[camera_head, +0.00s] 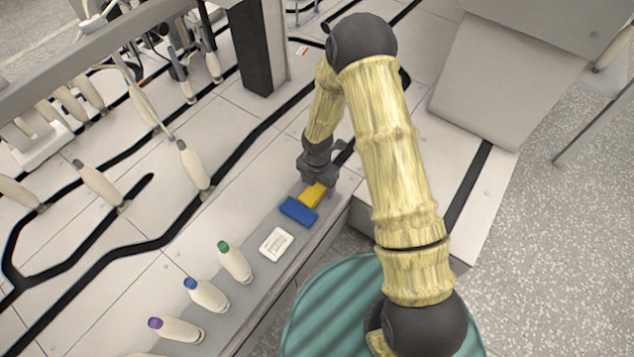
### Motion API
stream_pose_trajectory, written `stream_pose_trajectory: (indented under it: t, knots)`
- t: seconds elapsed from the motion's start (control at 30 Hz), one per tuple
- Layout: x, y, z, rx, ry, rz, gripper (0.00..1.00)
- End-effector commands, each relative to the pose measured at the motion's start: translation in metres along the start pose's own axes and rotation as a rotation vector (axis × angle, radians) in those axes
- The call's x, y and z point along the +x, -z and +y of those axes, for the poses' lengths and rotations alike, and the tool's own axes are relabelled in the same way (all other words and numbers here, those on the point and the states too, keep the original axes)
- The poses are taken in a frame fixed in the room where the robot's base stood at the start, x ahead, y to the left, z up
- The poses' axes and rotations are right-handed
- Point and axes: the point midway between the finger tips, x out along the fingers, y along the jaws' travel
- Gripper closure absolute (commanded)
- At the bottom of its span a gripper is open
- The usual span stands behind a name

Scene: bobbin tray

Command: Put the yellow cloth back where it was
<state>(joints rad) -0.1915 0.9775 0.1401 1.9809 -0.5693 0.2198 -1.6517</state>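The yellow cloth (312,196) lies at the far end of the grey tray strip (250,290), right up against the blue cloth (298,210). My gripper (317,186) points down at the yellow cloth's far end, with dark finger parts on either side of it. Whether the fingers press on the cloth or only straddle it cannot be told. The gripper body hides the far end of the cloth.
On the strip, nearer than the cloths, are a white labelled card (276,245) and bobbins with green (235,263), blue (207,295) and purple (177,328) tops. More bobbins stand at left. A dark post (255,45) rises behind. The green ribbed round surface (325,310) is at the bottom.

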Motion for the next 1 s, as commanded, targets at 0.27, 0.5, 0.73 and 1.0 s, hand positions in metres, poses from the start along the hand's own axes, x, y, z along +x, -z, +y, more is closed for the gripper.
stream_pose_trajectory:
  t: [0.27, 0.5, 0.73, 1.0]
  knots:
    - [-0.001, 0.000, 0.000, 0.000, 0.000, 0.000, 0.28]
    - [-0.025, 0.000, 0.000, 0.001, -0.002, 0.000, 0.28]
    - [-0.071, -0.001, 0.000, 0.002, -0.002, -0.001, 0.28]
    - [-0.118, 0.000, 0.000, 0.001, -0.001, 0.000, 0.28]
